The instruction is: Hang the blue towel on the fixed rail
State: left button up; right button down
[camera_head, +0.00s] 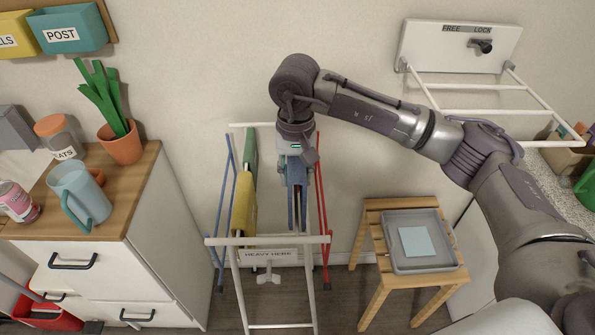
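A blue towel (297,208) hangs in a narrow fold on the free-standing drying rack (268,240), in its right half. My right gripper (297,172) points down directly over the towel's top. Its fingers are small and partly hidden, so I cannot tell whether they grip the cloth. A yellow towel (243,205) and a green towel (251,150) hang to the left on the same rack. A white wall-mounted rack of rails (480,113) juts out at the upper right, under a panel marked FREE and LOCK (458,46). My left gripper is not in view.
A sign reading HEAVY HERE (268,254) is on the drying rack's front. A wooden stool (372,285) holds a grey tray (440,262) with a light blue cloth (417,242). A cabinet (165,235) with a mug (80,195) and plant (112,110) stands left.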

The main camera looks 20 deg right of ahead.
jog(key=shift+f+b, duration=5.8)
jog(key=shift+f, duration=0.55)
jog(key=c, duration=0.7)
grip_release()
jog(key=shift+r, duration=0.1)
notch_tip(320, 180, up, 12)
jog(key=shift+f, duration=0.1)
